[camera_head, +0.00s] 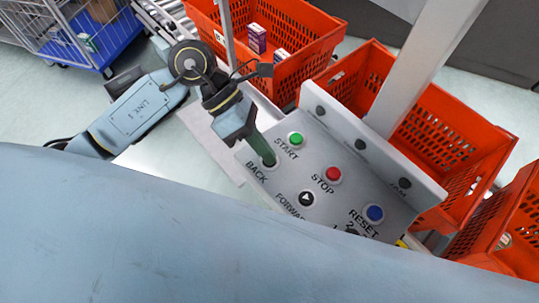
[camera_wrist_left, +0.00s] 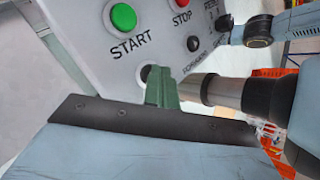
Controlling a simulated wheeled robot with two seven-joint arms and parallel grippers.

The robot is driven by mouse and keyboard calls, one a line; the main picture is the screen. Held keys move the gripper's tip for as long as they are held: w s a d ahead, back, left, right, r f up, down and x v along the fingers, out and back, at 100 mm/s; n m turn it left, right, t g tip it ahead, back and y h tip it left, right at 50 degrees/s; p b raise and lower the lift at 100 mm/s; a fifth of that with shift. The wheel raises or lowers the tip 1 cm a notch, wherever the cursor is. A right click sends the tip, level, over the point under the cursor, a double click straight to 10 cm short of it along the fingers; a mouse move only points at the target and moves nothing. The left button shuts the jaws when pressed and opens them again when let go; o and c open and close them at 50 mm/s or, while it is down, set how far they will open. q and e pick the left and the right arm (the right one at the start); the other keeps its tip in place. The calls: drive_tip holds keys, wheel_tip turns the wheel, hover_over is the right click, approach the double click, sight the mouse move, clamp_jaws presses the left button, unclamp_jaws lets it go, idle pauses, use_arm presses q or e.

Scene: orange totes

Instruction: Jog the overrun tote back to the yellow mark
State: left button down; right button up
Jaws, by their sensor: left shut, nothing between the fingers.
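The grey control panel (camera_head: 330,170) carries a green START button (camera_head: 295,139), a red STOP button (camera_head: 333,174), a black arrow FORWARD button (camera_head: 306,198) and a blue RESET button (camera_head: 375,213). My left gripper (camera_head: 269,161), with green fingers, is shut and empty, its tips at the BACK button and covering most of it. In the left wrist view the fingers (camera_wrist_left: 161,86) sit in front of a dark button below START; contact cannot be told. Orange totes (camera_head: 432,110) stand behind the panel; I cannot tell which one overran. A small yellow patch (camera_head: 402,243) shows below the panel.
A left orange tote (camera_head: 305,22) holds small boxes (camera_head: 257,38). Another tote (camera_head: 515,215) is at the right edge. A grey post (camera_head: 425,65) rises behind the panel. A wire cart with a blue base (camera_head: 105,45) stands at upper left.

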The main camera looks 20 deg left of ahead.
use_arm(q)
drive_tip(key=shift+r+p, duration=0.5)
drive_tip(key=shift+r, duration=0.35)
drive_tip(key=shift+r+p, duration=1.75)
drive_tip(key=shift+r, duration=0.8)
drive_tip(key=shift+f, duration=0.1)
